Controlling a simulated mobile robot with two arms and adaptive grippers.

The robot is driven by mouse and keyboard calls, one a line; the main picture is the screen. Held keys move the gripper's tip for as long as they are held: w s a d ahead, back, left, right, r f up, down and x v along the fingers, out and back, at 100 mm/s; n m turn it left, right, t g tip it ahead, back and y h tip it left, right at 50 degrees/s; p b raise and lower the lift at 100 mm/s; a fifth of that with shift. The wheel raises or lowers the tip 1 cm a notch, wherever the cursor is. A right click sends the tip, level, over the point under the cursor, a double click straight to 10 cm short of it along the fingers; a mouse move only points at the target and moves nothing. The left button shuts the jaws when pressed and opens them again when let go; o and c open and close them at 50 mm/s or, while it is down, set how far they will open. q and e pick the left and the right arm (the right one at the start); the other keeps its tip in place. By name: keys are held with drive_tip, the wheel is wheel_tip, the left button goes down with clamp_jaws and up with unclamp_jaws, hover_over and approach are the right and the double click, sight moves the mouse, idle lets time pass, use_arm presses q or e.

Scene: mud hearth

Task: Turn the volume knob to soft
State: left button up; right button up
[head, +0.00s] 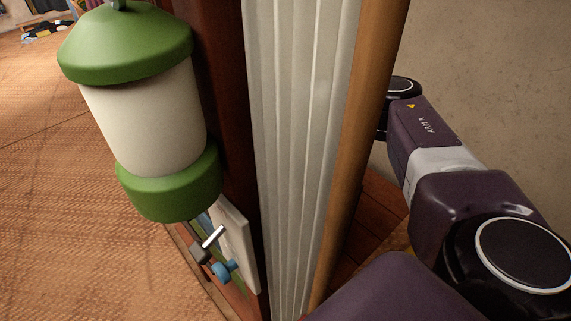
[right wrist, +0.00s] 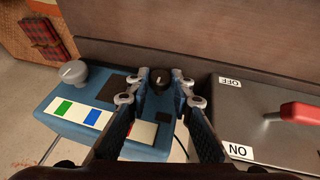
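In the right wrist view a blue box (right wrist: 62,128) carries two knobs. A pale grey round knob (right wrist: 73,72) with a pointer mark sits at its left end. A black knob (right wrist: 183,77) sits at its right end. Which is the volume knob I cannot tell; no readable label shows. My right gripper (right wrist: 162,90) is open, its fingers reaching over the box's right part. The black knob is at the far end of the gap, close to the right fingertip; contact cannot be told. The grey knob is left of the fingers. My left gripper is in neither view.
A grey box (right wrist: 270,115) with a red lever (right wrist: 301,112) and OFF label stands right of the fingers. A dark wooden wall (right wrist: 200,40) is behind. In the head view, a green-and-cream container (head: 145,115), white ridged panel (head: 295,130) and wooden post (head: 365,110) block the view.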

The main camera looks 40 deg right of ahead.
clamp_jaws()
drive_tip(key=shift+s+t, duration=0.1)
drive_tip(key=shift+t, duration=0.5)
drive_tip(key=shift+s+f+t+b, duration=0.1)
drive_tip(key=shift+t+b, duration=0.6)
drive_tip(key=shift+b, duration=0.1)
drive_tip(key=t+b, duration=0.1)
drive_tip(key=b, duration=0.2)
drive_tip(key=m+t+b, duration=0.1)
drive_tip(key=t+b, duration=0.1)
drive_tip(key=b, duration=0.1)
drive_tip(key=shift+s+f, duration=0.15)
drive_tip(key=shift+s, duration=0.15)
drive_tip(key=shift+r+t+y+b, duration=0.3)
drive_tip(key=shift+t+b, duration=0.3)
drive_tip(key=shift+b, duration=0.35)
